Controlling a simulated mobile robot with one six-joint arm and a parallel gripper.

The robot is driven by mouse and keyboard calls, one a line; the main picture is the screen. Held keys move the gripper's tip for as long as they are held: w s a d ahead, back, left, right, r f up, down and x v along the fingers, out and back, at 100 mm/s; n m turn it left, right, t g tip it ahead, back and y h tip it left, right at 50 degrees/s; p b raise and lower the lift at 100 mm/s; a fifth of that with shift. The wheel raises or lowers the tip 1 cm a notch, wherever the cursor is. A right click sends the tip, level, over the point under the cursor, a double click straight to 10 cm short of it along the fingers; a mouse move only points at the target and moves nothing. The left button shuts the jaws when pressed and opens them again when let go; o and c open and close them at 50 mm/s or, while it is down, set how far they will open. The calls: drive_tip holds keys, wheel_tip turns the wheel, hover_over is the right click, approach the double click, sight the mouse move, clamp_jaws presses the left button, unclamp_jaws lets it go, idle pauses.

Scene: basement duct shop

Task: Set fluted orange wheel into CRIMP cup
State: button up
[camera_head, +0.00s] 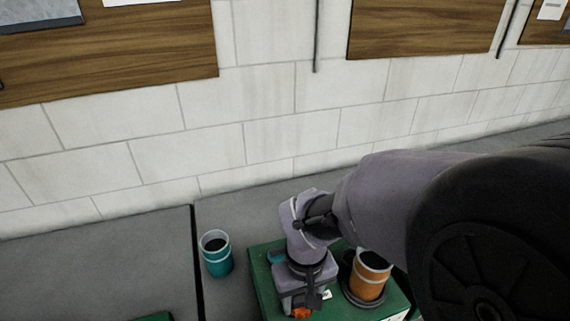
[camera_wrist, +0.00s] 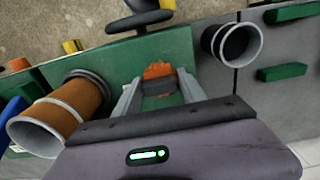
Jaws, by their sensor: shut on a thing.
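The fluted orange wheel (camera_wrist: 158,70) shows between the fingertips of my gripper (camera_wrist: 157,82) in the wrist view, with a dark part in front of it. My gripper is shut on it. In the head view my gripper (camera_head: 304,285) points down over a green board, and a bit of the orange wheel (camera_head: 301,312) shows below it. An orange cup (camera_head: 369,283) with pale bands stands right of my gripper on a dark round base; it also shows in the wrist view (camera_wrist: 68,112). A teal cup (camera_head: 217,259) stands to the left. No CRIMP lettering is readable.
The green board (camera_head: 262,281) lies on the grey bench (camera_head: 100,275), with a dark seam left of the teal cup. A block wall stands behind. The wrist view shows green blocks (camera_wrist: 282,72), a yellow cylinder (camera_wrist: 71,47) and a blue piece (camera_wrist: 13,113).

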drive_tip(key=w, duration=0.1)
drive_tip(key=w+a, duration=0.1)
drive_tip(key=w, duration=0.1)
drive_tip(key=shift+w+a+f, duration=0.2)
drive_tip(key=shift+f, duration=0.15)
drive_tip(key=shift+f+b, duration=0.65)
drive_tip(key=shift+f, duration=0.95)
drive_tip(key=shift+s, duration=0.1)
drive_tip(key=shift+f, duration=0.2)
drive_tip(key=o, duration=1.5)
drive_tip(key=shift+c, duration=0.2)
